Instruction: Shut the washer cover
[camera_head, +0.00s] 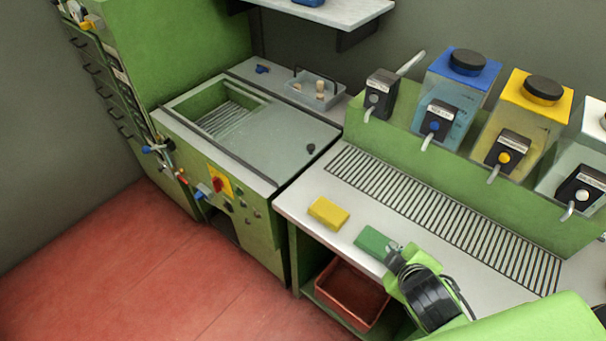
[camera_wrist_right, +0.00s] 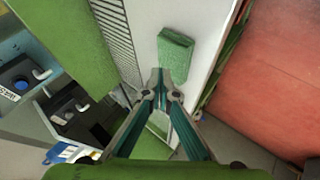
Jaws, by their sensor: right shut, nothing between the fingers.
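The washer (camera_head: 235,205) is the green machine left of centre in the head view. Its grey, see-through-looking cover (camera_head: 275,142) lies flat over the right part of the top, with a small dark knob (camera_head: 310,148) near its right edge. The left part of the top is open and shows a ribbed inside (camera_head: 222,114). My right gripper (camera_head: 391,256) is shut and empty, over the counter beside the green sponge (camera_head: 372,242), well right of the cover. In the wrist view its closed fingertips (camera_wrist_right: 161,78) point toward the green sponge (camera_wrist_right: 175,50). My left gripper is not in view.
A yellow sponge (camera_head: 328,212) lies on the white counter (camera_head: 300,200) between my right gripper and the washer. A clear tray (camera_head: 315,92) with corks stands behind the cover. Dispensers with taps (camera_head: 445,115) line the back right, above a drain grate (camera_head: 430,210).

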